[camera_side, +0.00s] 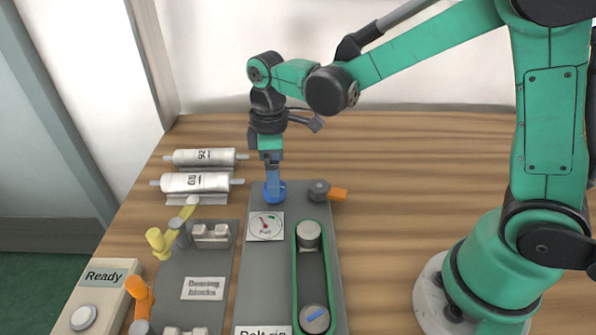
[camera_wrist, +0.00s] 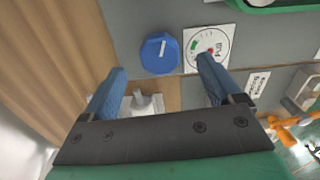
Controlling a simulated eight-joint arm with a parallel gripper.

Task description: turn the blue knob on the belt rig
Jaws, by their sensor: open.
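The blue knob (camera_side: 274,194) sits at the far end of the grey belt rig plate (camera_side: 262,290), just beyond a white dial marked "Pull" (camera_side: 265,226). My gripper (camera_side: 272,184) points down over the knob, its fingers overlapping it in the side view. In the wrist view the knob (camera_wrist: 159,53) has a white mark on top and lies between the lines of my two open blue fingers (camera_wrist: 162,68), around or slightly beyond their tips. Nothing is held. I cannot tell whether a finger touches the knob. The dial (camera_wrist: 207,48) shows beside the right fingertip.
A grey post with an orange lever (camera_side: 329,191) stands right of the knob. A green belt runs around two pulleys (camera_side: 309,235) nearer the front. Two white rollers (camera_side: 195,182) lie to the left, with yellow and orange clamps near the bearing blocks (camera_side: 203,288). Bare wood lies to the right.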

